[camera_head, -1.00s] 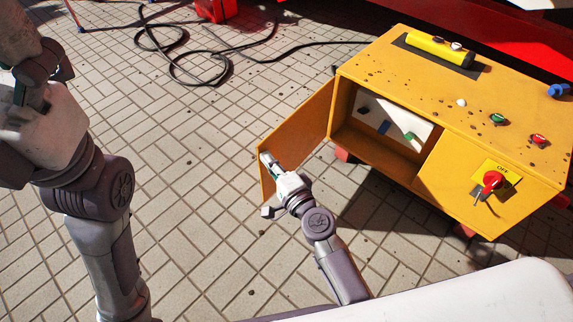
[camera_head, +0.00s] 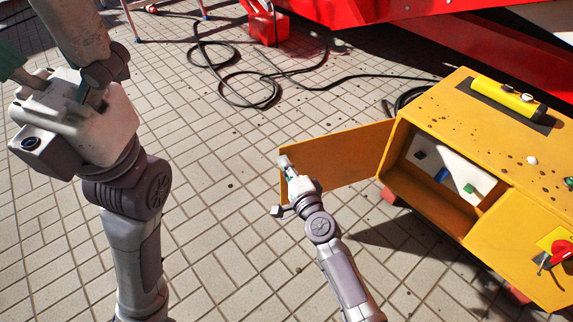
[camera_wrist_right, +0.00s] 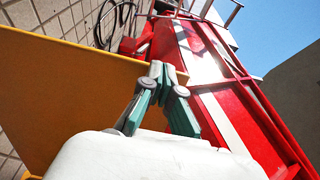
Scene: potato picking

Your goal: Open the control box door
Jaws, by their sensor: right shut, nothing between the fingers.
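The yellow control box (camera_head: 485,150) stands on the tiled floor at the right. Its door (camera_head: 340,155) is swung wide open to the left, leaving the compartment uncovered. My right gripper (camera_head: 285,163) is shut and empty at the free edge of the door. In the right wrist view, the closed fingertips (camera_wrist_right: 160,72) are beside the upper edge of the door panel (camera_wrist_right: 75,90); whether they touch it is unclear. My left gripper (camera_head: 75,115) is raised at the upper left, partly cut off, and its fingers' state is unclear.
A white panel (camera_head: 455,165) with small coloured parts shows inside the box. A red switch (camera_head: 562,250) is on its front right. Black cables (camera_head: 250,90) lie behind, near a red machine (camera_head: 350,10). The tiles left of the door are clear.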

